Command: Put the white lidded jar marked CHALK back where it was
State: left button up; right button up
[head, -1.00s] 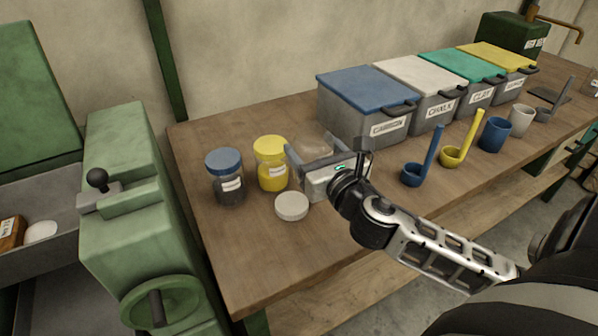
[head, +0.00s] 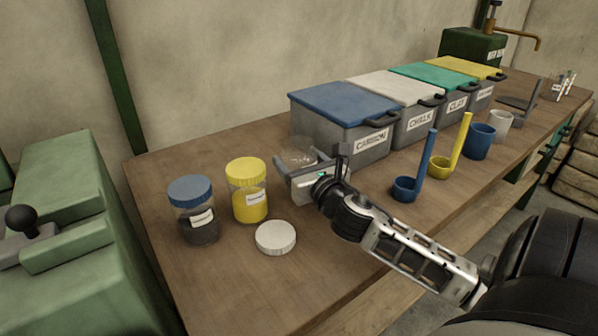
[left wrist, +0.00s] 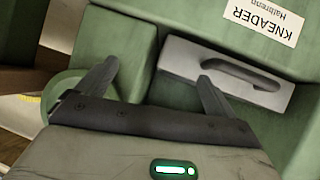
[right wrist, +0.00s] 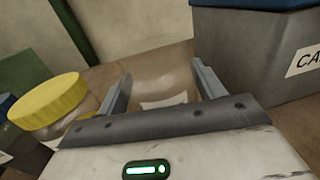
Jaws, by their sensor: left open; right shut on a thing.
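My right gripper (head: 308,175) is shut on a clear, open-topped jar (head: 298,157), beside the yellow-lidded jar. In the right wrist view the clear jar (right wrist: 163,80) sits between the fingers, with part of a white label showing. Its lettering cannot be read, and the gripper hides its base. A loose round white lid (head: 276,237) lies flat on the bench in front of the yellow-lidded jar. My left gripper (left wrist: 155,85) is open and empty in its wrist view, over green machinery marked KNEADER; it is outside the head view.
A yellow-lidded jar (head: 249,190) and a blue-lidded jar (head: 193,210) stand left of the gripper. A grey bin marked CARBON (head: 325,125) is close behind it, beside the CHALK bin (head: 420,122). Blue (head: 405,188) and yellow (head: 440,168) scoops stand rightward.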

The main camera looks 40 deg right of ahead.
jog(key=shift+f, duration=0.75)
jog(key=shift+f, duration=0.1)
jog(key=o, duration=1.2)
jog(key=shift+c, duration=0.2)
jog(key=shift+s, duration=0.2)
jog(key=v, duration=1)
jog(key=shift+s+a, duration=0.15)
jog(key=shift+s, duration=0.1)
jog(key=shift+s+a, duration=0.1)
jog(key=shift+s, duration=0.35)
